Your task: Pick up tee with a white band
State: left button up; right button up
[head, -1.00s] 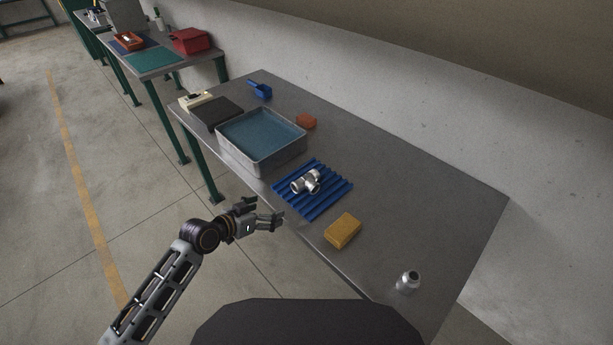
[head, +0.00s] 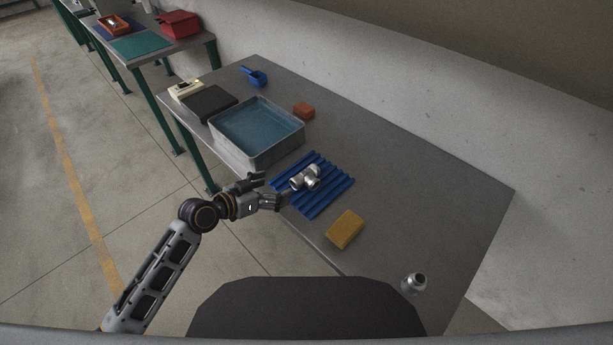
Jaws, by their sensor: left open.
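A metal tee (head: 306,178) lies on the blue ribbed rack (head: 327,204) near the front edge of the table. It is silvery with a pale, whitish part; I cannot clearly make out the band at this size. My left gripper (head: 272,189) is open and empty, at the table's front edge just left of the rack. Its fingers point right toward the tee, with a small gap between them and it. My right gripper does not show.
A water-filled grey tray (head: 253,162) stands left of the rack. A yellow sponge (head: 345,229) and a small metal fitting (head: 414,284) lie to the right. An orange block (head: 303,110), a blue scoop (head: 256,77) and a dark scale (head: 209,104) sit farther back. The right rear tabletop is clear.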

aim_at(304, 178)
pick_arm(q)
jog(key=shift+s+d+r+m, duration=0.15)
jog(key=shift+s+m, duration=0.05)
jog(key=shift+m, duration=0.5)
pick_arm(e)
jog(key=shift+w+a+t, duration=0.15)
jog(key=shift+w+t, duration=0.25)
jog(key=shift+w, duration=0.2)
pick_arm(q)
jog(key=shift+w+d, duration=0.1)
jog(key=shift+x, duration=2.7)
jog(key=shift+p+x, duration=0.35)
jog(key=shift+x, duration=1.2)
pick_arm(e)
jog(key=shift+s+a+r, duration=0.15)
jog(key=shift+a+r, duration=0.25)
pick_arm(q)
jog(key=shift+d, duration=0.1)
